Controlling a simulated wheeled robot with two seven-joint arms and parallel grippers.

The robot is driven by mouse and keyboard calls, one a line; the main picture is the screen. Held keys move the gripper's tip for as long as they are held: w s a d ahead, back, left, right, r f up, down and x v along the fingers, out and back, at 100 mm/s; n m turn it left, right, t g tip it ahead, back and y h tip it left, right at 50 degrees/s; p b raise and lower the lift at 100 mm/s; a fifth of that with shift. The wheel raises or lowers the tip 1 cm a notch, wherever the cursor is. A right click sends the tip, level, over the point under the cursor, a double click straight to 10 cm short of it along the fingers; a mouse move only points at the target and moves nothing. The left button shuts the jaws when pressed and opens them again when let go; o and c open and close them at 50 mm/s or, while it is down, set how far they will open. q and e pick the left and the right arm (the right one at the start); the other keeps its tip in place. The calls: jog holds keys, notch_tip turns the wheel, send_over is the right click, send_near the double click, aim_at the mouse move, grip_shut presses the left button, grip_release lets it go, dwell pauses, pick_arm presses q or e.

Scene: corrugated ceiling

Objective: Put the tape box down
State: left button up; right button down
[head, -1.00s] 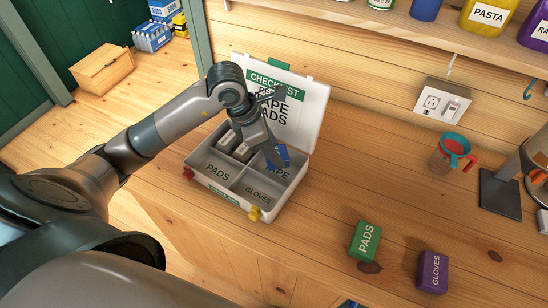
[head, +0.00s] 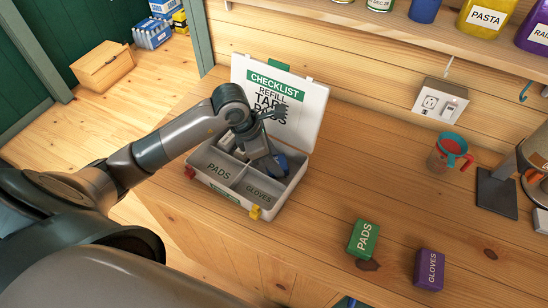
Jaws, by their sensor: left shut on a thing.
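My left gripper (head: 272,166) reaches into the back right compartment of the open white kit case (head: 226,196). It is shut on the blue tape box (head: 283,165), which is mostly hidden behind the fingers. I cannot tell whether the box touches the compartment floor. The raised lid (head: 312,105) reads "CHECKLIST REFILL", with lower lines partly covered by my arm. The front compartments, labelled PADS (head: 218,172) and GLOVES (head: 258,193), are empty. Small items sit in the back left compartment, partly hidden. My right gripper is out of view.
A green PADS box (head: 363,239) and a purple GLOVES box (head: 429,269) stand on the wooden counter to the right. A measuring cup (head: 449,153) with a red handle is farther back. The counter between case and boxes is clear.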

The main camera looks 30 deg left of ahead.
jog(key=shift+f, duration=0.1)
pick_arm(q)
jog(key=o, duration=0.6)
jog(key=shift+f, duration=0.15)
jog(key=shift+o, duration=0.8)
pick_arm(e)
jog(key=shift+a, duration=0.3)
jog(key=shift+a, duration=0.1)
pick_arm(q)
jog(key=shift+r, duration=0.25)
jog(key=b+v, duration=0.3)
jog(key=v, duration=0.9)
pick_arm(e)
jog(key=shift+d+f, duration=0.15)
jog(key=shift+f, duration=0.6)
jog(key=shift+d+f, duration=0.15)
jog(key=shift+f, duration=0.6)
